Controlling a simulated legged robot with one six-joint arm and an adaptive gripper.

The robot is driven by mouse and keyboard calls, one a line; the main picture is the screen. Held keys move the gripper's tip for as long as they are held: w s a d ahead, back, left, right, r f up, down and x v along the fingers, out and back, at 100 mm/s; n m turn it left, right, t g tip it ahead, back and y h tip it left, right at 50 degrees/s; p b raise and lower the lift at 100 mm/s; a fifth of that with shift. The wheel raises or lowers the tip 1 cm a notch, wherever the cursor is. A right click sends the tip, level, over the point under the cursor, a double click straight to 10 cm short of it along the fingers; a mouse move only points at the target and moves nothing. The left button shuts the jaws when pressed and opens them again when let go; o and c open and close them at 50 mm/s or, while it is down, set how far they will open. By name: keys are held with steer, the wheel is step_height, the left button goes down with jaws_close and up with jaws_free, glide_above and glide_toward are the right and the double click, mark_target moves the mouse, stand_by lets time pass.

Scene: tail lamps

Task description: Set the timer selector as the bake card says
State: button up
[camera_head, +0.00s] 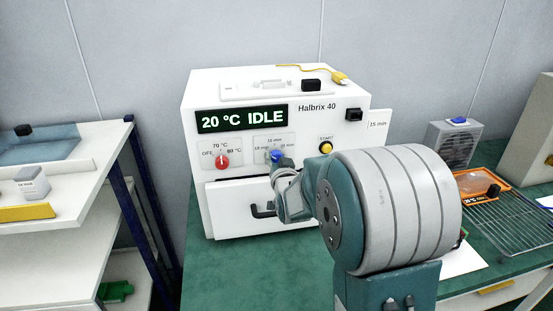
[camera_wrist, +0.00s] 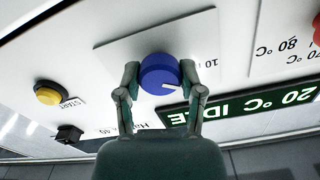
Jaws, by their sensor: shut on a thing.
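The timer selector is a blue knob (camera_wrist: 160,75) with a white pointer line, on a white plate of the oven front; it also shows in the head view (camera_head: 276,155). In the wrist view, which is upside down, its pointer aims right, near the partly hidden 10 label. My gripper (camera_wrist: 160,78) is shut on the knob, one finger on each side. In the head view my gripper (camera_head: 279,167) reaches the knob from below right. The white bake card (camera_head: 378,124), reading 15 min, stands out at the oven's right edge.
The oven (camera_head: 228,90) display (camera_head: 242,118) reads 20 °C IDLE. A red temperature knob (camera_head: 222,162) is left of the timer; the yellow START button (camera_head: 326,147) is right. The door handle (camera_head: 262,211) juts out below. A wire rack (camera_head: 512,222) lies right.

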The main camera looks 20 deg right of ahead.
steer(key=m, duration=0.5)
steer(key=shift+m, duration=0.4)
steer(key=m, duration=0.5)
steer(key=shift+f, duration=0.15)
steer(key=o, duration=1.2)
steer(key=shift+d, duration=0.1)
steer(key=s, duration=0.4)
steer(key=s+a, duration=0.1)
steer(key=s, duration=0.2)
steer(key=s+a, duration=0.1)
steer(key=s, duration=0.3)
steer(key=shift+s+a, duration=0.25)
steer(key=shift+s, duration=0.1)
